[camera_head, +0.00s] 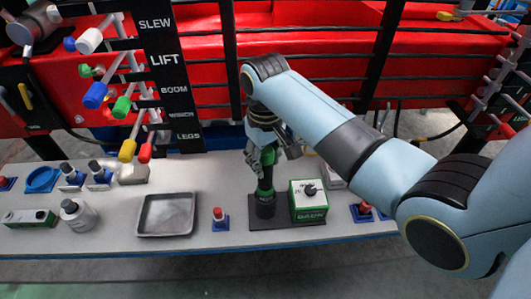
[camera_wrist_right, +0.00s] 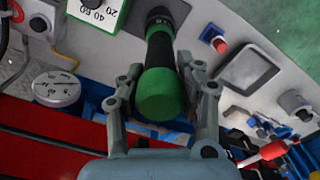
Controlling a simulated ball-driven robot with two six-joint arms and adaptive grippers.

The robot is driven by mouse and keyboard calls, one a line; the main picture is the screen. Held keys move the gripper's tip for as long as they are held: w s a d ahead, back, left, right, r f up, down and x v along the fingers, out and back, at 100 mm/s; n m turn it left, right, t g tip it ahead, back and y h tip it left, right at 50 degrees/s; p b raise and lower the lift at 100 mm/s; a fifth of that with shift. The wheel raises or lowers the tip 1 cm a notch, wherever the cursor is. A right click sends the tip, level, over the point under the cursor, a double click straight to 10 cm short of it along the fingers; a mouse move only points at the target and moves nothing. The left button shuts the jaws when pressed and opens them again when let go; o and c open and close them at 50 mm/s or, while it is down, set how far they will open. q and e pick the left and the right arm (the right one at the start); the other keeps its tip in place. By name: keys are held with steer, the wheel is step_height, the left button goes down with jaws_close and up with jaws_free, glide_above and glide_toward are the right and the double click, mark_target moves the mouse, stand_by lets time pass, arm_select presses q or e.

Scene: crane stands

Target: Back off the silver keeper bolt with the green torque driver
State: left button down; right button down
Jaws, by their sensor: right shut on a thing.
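The green torque driver (camera_head: 265,187) stands upright, its dark lower end in a round black holder (camera_head: 265,207) on a dark base plate. In the right wrist view its green rounded end (camera_wrist_right: 161,95) points toward the camera. My right gripper (camera_head: 265,160) comes down from above, with its fingers on both sides of the driver's green handle, shut on it. The fingers also show in the right wrist view (camera_wrist_right: 163,76). I cannot pick out the silver keeper bolt in either view. My left gripper is not in view.
A green and white dial box (camera_head: 309,207) stands right beside the holder. A red-topped part (camera_head: 219,217) and a grey metal tray (camera_head: 167,214) lie to the left on the bench (camera_head: 120,247). Behind are black rails, the red crane body and colored levers (camera_head: 128,149).

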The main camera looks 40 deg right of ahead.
mark_target(265, 149)
steer(key=shift+r, duration=0.15)
steer(key=shift+r+p, duration=0.45)
steer(key=shift+r, duration=0.95)
steer(key=shift+w+r, duration=0.1)
steer(key=shift+r, duration=4.1)
